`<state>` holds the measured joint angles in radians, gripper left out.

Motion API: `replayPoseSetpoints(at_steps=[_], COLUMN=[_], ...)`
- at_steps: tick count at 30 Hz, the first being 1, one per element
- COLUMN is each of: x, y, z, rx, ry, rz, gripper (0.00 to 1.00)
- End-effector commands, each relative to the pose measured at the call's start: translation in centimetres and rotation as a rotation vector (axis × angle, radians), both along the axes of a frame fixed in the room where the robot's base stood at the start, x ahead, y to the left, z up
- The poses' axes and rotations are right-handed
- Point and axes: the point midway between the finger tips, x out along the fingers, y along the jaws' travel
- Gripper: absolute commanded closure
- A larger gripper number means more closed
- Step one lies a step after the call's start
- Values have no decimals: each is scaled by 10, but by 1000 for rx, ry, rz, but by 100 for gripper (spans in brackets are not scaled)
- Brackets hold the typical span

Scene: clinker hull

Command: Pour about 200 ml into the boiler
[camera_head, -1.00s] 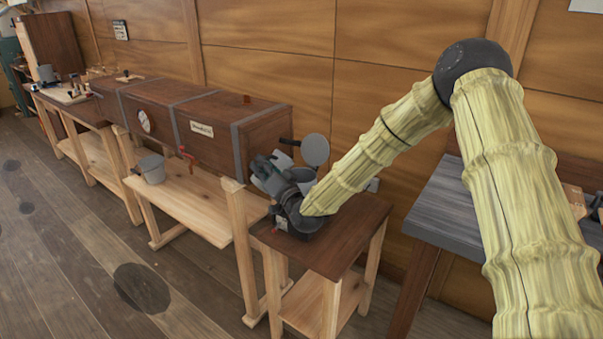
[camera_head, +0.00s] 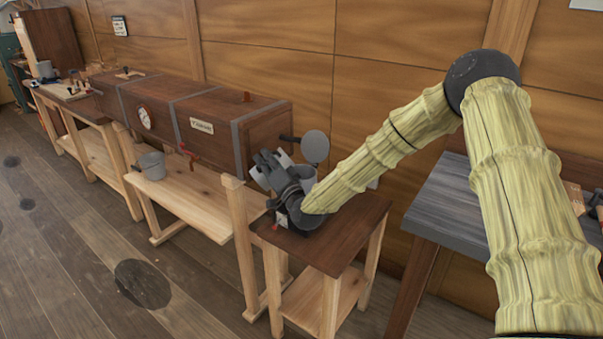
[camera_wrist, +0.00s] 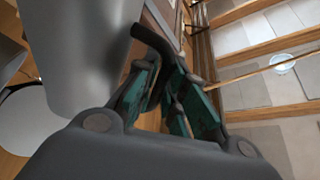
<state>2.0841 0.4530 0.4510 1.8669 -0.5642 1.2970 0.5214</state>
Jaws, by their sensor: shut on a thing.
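My gripper (camera_head: 268,172) is over the small table beside the end of the long wooden box. In the wrist view its green fingers (camera_wrist: 172,95) are closed around a dark curved handle (camera_wrist: 155,40). The handle appears to belong to the large plain grey vessel (camera_wrist: 80,55) close on the left, a jug by its look. In the head view a pale piece of it (camera_head: 284,158) shows behind the fingers. The grey boiler (camera_head: 304,176) stands right behind my gripper, its round lid (camera_head: 315,147) raised. My wrist covers its lower part. No liquid or stream is visible.
The long wooden box (camera_head: 212,108), with a gauge and red valve handles, lies left of the small table (camera_head: 345,225). A grey-topped table (camera_head: 440,205) is at the right. The floor in front is clear.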

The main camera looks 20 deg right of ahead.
Motion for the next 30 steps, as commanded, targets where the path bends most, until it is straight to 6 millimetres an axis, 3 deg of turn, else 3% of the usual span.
replayPoseSetpoints(at_steps=[30], x=[0], y=[-9], z=[2], rx=[119], ry=[14], rz=[2], gripper=[100])
